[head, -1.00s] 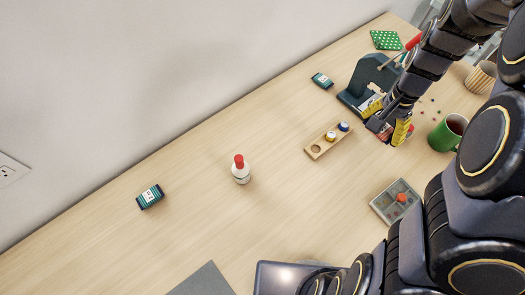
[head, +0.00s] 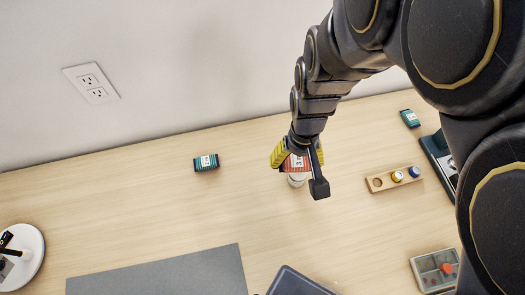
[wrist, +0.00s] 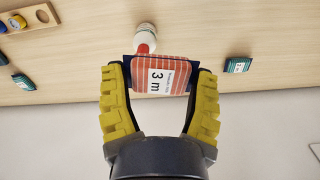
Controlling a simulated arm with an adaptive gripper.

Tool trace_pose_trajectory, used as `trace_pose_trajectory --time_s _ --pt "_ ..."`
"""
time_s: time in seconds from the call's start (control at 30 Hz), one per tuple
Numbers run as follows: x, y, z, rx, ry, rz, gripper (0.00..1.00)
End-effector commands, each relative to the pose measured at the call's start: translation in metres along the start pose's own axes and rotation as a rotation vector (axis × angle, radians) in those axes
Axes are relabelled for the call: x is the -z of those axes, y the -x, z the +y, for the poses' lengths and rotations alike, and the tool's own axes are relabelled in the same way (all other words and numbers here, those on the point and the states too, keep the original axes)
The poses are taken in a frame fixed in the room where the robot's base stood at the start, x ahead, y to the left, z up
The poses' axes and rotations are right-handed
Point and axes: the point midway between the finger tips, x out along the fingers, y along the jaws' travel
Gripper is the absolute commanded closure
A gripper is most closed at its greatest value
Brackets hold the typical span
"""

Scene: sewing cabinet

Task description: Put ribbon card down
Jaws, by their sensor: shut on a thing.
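My gripper (head: 298,158) is shut on an orange-red striped ribbon card (head: 297,162) and holds it above the table. In the wrist view the ribbon card (wrist: 161,76) sits between the yellow fingers, with a white "3 m" label and dark ends. The white bottle with a red cap (wrist: 146,38) stands just beyond the card; in the head view the bottle (head: 297,180) is mostly hidden behind the card and gripper. A teal card with a white label (head: 206,162) lies on the table to the left. Another teal card (head: 410,118) lies at the far right.
A wooden holder (head: 377,183) with a yellow and a blue spool stands at right, near a dark green stand (head: 438,155). A compartment box (head: 417,263) is at the front right. A grey mat (head: 160,275) and a white round dish (head: 36,262) are at front left. Bare table lies left of the bottle.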

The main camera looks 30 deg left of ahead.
Motion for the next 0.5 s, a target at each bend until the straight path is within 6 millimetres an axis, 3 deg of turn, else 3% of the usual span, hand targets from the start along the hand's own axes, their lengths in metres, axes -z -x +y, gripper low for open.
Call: trace_pose_trajectory --time_s 0.23,0.5 --pt "-0.017 -0.001 -0.043 0.0 0.219 0.0 0.56" --pt "-0.016 -0.042 -0.039 0.0 0.2 -0.005 0.56"
